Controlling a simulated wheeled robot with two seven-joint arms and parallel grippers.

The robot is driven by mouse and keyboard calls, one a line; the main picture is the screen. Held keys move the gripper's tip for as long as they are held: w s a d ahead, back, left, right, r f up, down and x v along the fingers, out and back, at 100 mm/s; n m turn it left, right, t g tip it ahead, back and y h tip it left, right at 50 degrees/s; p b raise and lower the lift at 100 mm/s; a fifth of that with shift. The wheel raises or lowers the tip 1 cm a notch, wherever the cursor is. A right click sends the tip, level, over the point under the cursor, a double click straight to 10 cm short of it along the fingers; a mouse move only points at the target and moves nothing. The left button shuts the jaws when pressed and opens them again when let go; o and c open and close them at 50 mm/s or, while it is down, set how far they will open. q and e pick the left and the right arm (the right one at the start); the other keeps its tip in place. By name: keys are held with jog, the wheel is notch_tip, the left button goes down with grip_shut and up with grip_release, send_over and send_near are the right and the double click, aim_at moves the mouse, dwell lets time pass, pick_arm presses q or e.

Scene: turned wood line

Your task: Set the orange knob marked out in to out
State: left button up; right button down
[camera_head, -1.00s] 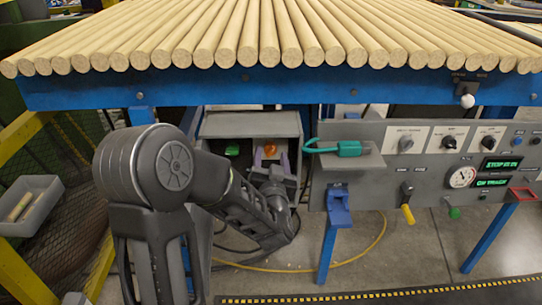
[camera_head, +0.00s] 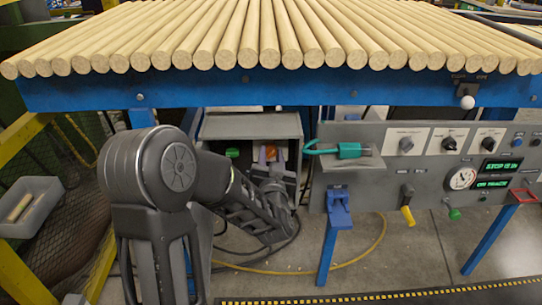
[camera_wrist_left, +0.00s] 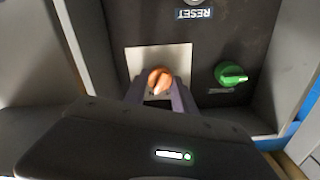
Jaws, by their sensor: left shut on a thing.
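The orange knob (camera_wrist_left: 159,80) sits on a pale square plate inside a grey box in the left wrist view. It also shows in the head view (camera_head: 283,154), partly hidden by my gripper. The out and in marks cannot be read. My left gripper (camera_wrist_left: 156,92) is at the knob, its two purple-grey fingers on either side, shut on it. In the head view my left gripper (camera_head: 270,160) reaches into the box from the front. My right gripper is not in view.
The grey box walls (camera_wrist_left: 88,42) stand close around the gripper. A control panel (camera_head: 365,185) with dials, a green-handled tool (camera_head: 348,150) and a blue holder (camera_head: 339,207) is to the right. Wooden rods (camera_head: 270,35) lie above on a blue beam.

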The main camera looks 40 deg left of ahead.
pick_arm(q)
grip_shut()
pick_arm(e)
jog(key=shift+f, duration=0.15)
pick_arm(q)
jog(key=shift+f+n+b, duration=0.15)
jog(key=shift+n+b, duration=0.75)
jog(key=shift+b, duration=0.1)
jog(key=n+b, duration=0.6)
jog(key=shift+n, duration=0.4)
jog(key=shift+n+b, duration=1.6)
jog(key=shift+n, duration=0.1)
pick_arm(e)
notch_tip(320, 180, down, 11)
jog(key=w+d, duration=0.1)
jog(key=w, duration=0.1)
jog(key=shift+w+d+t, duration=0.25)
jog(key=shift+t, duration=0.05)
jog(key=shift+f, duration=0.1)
pick_arm(q)
jog(key=o, duration=1)
grip_release()
